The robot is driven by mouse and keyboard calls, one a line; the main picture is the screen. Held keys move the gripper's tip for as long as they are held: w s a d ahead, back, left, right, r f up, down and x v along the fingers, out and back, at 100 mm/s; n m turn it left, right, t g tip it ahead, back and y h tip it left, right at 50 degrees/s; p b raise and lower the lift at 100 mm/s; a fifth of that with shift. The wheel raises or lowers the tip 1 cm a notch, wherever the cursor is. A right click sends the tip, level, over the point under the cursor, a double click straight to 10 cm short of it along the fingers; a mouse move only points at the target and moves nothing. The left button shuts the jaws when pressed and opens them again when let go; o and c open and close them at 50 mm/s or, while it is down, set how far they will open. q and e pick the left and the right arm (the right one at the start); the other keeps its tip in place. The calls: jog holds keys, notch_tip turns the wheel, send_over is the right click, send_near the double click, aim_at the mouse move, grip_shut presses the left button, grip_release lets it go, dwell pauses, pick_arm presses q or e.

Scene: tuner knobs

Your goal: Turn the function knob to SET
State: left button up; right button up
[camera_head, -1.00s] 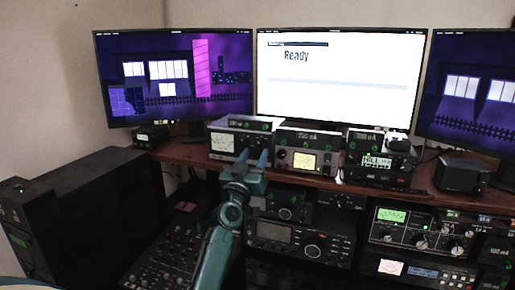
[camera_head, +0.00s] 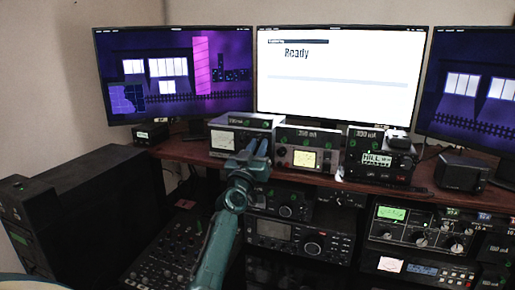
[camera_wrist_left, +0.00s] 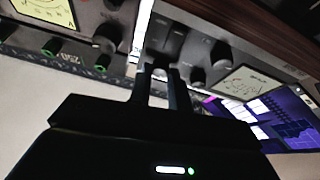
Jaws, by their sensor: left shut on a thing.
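My left gripper (camera_head: 257,150) reaches up from below to the front of the leftmost shelf unit (camera_head: 222,141), at its right side. The same panel shows other dark knobs (camera_wrist_left: 198,76) and a needle meter (camera_wrist_left: 245,84). My right gripper is not in view.
The middle unit (camera_head: 309,156), with a lit yellow meter, stands just right of the gripper. A third unit (camera_head: 376,160) with a lit display is further right. Monitors stand behind, and more radio gear (camera_head: 300,240) and a mixer (camera_head: 165,255) are below the shelf.

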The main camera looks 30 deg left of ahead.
pick_arm(q)
grip_shut()
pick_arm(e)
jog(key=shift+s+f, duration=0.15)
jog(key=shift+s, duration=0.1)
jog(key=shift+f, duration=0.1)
pick_arm(q)
jog(key=shift+m, duration=0.4)
jog(key=shift+a+m+h+b, duration=0.15)
jog(key=shift+m+h+b, duration=1)
jog(key=shift+m, duration=1.4)
jog(key=shift+a+m+h+b, duration=0.1)
jog(key=shift+m+h+b, duration=0.6)
jog(key=shift+m+h, duration=1.35)
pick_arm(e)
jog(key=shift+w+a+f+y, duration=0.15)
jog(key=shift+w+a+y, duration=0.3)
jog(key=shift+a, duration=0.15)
pick_arm(q)
jog(key=shift+m+y, duration=0.3)
jog(key=shift+m, duration=0.4)
